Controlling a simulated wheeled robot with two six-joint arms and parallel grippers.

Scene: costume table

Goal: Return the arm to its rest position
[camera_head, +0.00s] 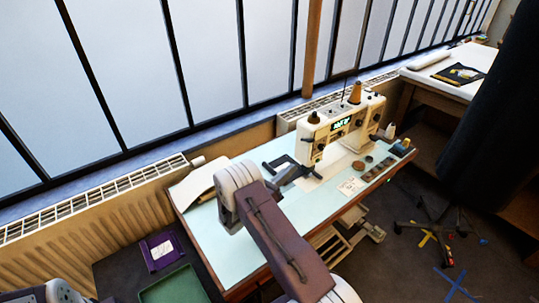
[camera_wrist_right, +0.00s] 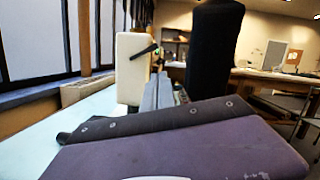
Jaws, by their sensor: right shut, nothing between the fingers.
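My right arm (camera_head: 285,240) reaches up from the bottom of the head view over the pale blue table (camera_head: 215,225). Its dark right gripper (camera_head: 302,172) is at the near left end of the white sewing machine (camera_head: 345,130), shut and empty. I cannot tell whether it touches the machine. In the right wrist view, the machine's pale end (camera_wrist_right: 131,65) stands ahead, with grey finger-like bars (camera_wrist_right: 160,92) beside it. A purple and dark part of mine fills the foreground there. Only a piece of my left arm (camera_head: 50,292) shows at the bottom left; its gripper is out of view.
A radiator (camera_head: 100,198) and windows line the back. A purple box (camera_head: 161,250) and a green tray (camera_head: 172,287) lie left of the table. Small items and a dark strip (camera_head: 383,168) sit on its right. A black draped form (camera_head: 490,115) stands at right.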

